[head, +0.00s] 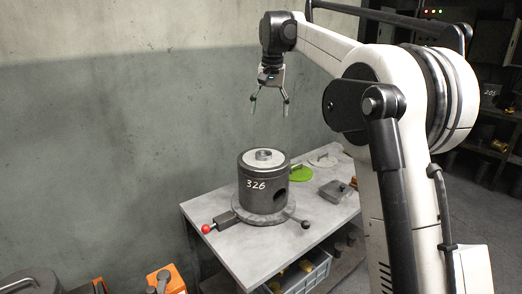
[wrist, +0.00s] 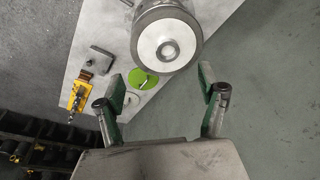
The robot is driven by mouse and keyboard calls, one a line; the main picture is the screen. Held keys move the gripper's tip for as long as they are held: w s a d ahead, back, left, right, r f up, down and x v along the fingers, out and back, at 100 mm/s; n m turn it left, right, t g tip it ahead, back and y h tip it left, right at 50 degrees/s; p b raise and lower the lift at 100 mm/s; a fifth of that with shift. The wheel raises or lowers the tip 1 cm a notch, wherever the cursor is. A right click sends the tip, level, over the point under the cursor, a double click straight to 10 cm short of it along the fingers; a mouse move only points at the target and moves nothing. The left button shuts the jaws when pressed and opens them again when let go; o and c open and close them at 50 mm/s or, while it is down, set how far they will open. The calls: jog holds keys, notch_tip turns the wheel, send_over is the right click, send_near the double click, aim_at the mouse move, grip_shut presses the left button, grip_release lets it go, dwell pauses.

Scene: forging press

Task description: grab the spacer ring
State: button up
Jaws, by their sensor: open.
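A dark cylindrical housing (head: 263,190) marked 326 stands upright on a grey table. A pale disc fills its top, with a small raised metal ring (head: 264,155) at the centre; this looks like the spacer ring. In the wrist view the ring (wrist: 169,51) shows as a grey circle within the white disc (wrist: 150,47), near the top of the picture. My gripper (head: 270,108) is open and empty, pointing down above the housing with a clear gap. In the wrist view my gripper (wrist: 160,80) has its fingers spread, and the ring shows beyond their tips.
A red-knobbed handle (head: 206,229) and another lever stick out from the housing's base. A green disc (head: 299,173), a pale disc (head: 323,160) and a grey metal block (head: 335,191) lie on the table (head: 235,254) behind and right. A concrete wall stands behind.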

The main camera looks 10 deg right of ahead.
jog(key=w+p, duration=0.2)
jog(key=w, duration=0.4)
jog(key=m+g+p, duration=0.2)
jog(key=p, duration=0.2)
send_over(264, 151)
notch_tip(264, 151, down, 6)
jog(key=f+b, duration=0.1)
jog(key=f, duration=0.1)
jog(key=f+b, duration=0.1)
jog(key=f, duration=0.2)
jog(key=s+f+b, duration=0.1)
jog(key=f, duration=0.1)
jog(key=shift+a+f, duration=0.3)
jog(key=shift+a, duration=0.05)
jog(key=shift+s+d+f+p, duration=0.1)
jog(key=shift+s+f+p, duration=0.1)
jog(key=shift+f, duration=1.35)
jog(key=shift+s+d+f+p, duration=0.1)
jog(key=shift+s+f+p, duration=0.05)
jog(key=shift+f, duration=1.35)
jog(key=c, duration=1.5)
jog(key=shift+c, duration=0.2)
jog(key=shift+r, duration=0.15)
